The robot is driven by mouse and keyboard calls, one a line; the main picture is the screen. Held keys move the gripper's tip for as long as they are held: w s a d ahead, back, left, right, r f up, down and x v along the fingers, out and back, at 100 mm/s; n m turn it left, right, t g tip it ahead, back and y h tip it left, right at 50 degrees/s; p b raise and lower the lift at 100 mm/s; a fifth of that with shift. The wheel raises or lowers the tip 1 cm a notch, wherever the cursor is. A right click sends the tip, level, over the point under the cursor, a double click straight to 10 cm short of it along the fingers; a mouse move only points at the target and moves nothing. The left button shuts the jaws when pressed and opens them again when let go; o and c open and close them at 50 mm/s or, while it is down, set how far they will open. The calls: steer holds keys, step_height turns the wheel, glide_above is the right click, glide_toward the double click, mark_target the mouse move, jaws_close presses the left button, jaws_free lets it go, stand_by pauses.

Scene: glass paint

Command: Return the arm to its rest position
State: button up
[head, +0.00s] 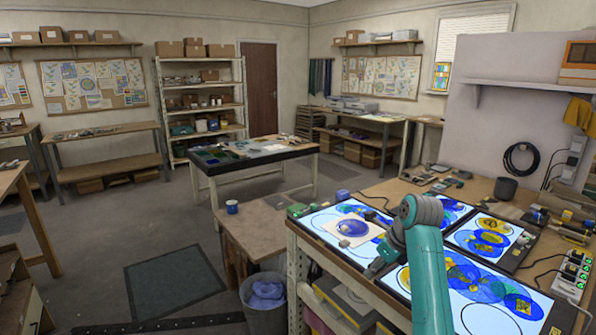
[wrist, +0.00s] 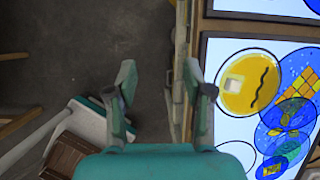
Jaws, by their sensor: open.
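My teal arm (head: 428,265) rises from the bottom of the head view and bends at a grey joint over the lit worktable. Its end reaches down to the left, near the table's front edge; the gripper's fingers are hard to make out there. In the wrist view my gripper (wrist: 162,88) is open, its two fingers wide apart, with nothing between them. Below the gap lie the grey floor and the table's edge (wrist: 181,75). A lit panel (wrist: 230,55) with a yellow oval and blue painted circles lies just right of the fingers.
Another lit panel (head: 320,218) holds a white sheet with a blue oval (head: 353,228). A grey bin (head: 264,305) stands on the floor left of the worktable. A low wooden table (head: 262,232) bears a blue cup (head: 232,207). Open floor lies farther left.

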steer(key=s+a+f+n+t, duration=0.1)
steer(key=s+f+n, duration=0.3)
steer(key=f, duration=0.7)
steer(key=s+a+f+n+t, duration=0.15)
steer(key=s+f, duration=0.35)
steer(key=f, duration=0.7)
steer(key=s+f+n+t+h, duration=0.1)
steer(key=s+f+n, duration=0.2)
steer(key=s+f, duration=0.35)
steer(key=s+f+n+t+h, duration=0.1)
steer(key=s+f+n+t, duration=0.15)
steer(key=s, duration=0.75)
steer(key=s+r+n+t, duration=0.2)
steer(key=s+n, duration=0.6)
steer(key=s, duration=1.3)
steer(key=s+r+n+t, duration=0.2)
steer(key=s+r+n, duration=0.7)
steer(key=s+r, duration=0.7)
steer(key=shift+s+r+t+h, duration=0.15)
steer(key=shift+r+t+h, duration=0.15)
steer(key=shift+r+t, duration=0.15)
